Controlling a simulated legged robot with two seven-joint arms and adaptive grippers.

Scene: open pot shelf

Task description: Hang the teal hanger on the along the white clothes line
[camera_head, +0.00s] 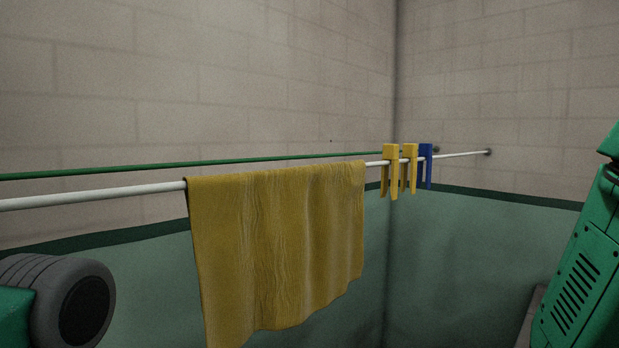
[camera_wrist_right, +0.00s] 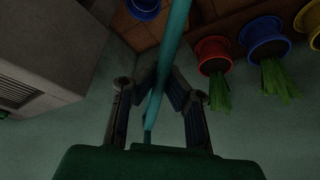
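The white clothes line (camera_head: 90,196) runs from the left edge back to the far wall at the right in the head view. In the right wrist view a teal bar, part of the teal hanger (camera_wrist_right: 172,45), passes between the fingers of my right gripper (camera_wrist_right: 160,84). The fingers close in on it from both sides. The rest of the hanger is out of view or hidden, and the hanger does not show in the head view. My left gripper is in neither view; only part of my left arm shows.
A yellow cloth (camera_head: 278,250) hangs over the white line. Two yellow clothespins (camera_head: 390,170) and a blue clothespin (camera_head: 426,166) are clipped right of it. A green line (camera_head: 150,167) runs behind. The white line left of the cloth is bare. Potted plants (camera_wrist_right: 265,38) stand below my right wrist.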

